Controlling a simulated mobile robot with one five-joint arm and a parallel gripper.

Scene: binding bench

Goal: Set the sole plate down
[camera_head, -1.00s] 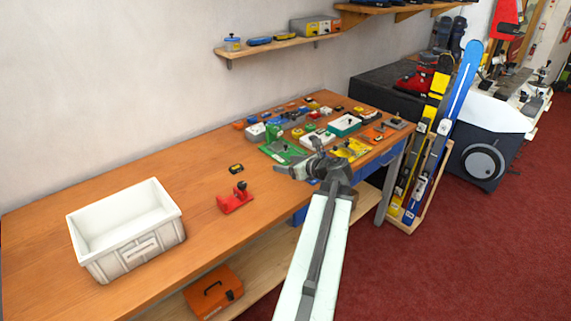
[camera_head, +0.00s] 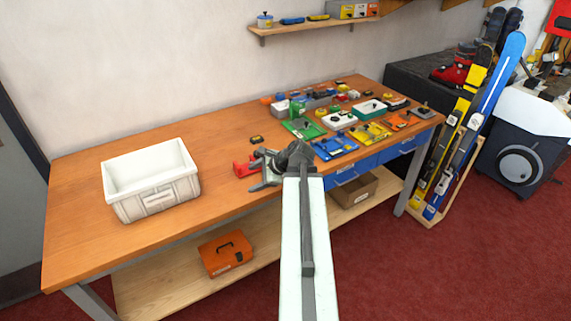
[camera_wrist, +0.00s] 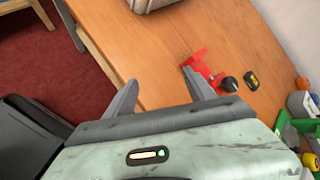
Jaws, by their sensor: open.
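My gripper (camera_head: 258,169) is open over the bench's front edge, close to a red block with a black knob (camera_head: 241,168). In the wrist view the two fingers of my gripper (camera_wrist: 160,90) stand apart with nothing between them. The red block (camera_wrist: 203,68) lies on the wood just beyond the right finger, partly hidden by it. Several coloured plates lie farther right, among them a green plate (camera_head: 301,130), a blue plate (camera_head: 336,148) and a yellow plate (camera_head: 371,134). I cannot tell which thing is the sole plate.
A white bin (camera_head: 151,180) stands on the left of the wooden bench (camera_head: 75,215). A small black-and-yellow piece (camera_head: 256,139) lies behind the red block. An orange case (camera_head: 226,252) is on the lower shelf. Skis (camera_head: 470,130) stand at the right. The bench between bin and red block is clear.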

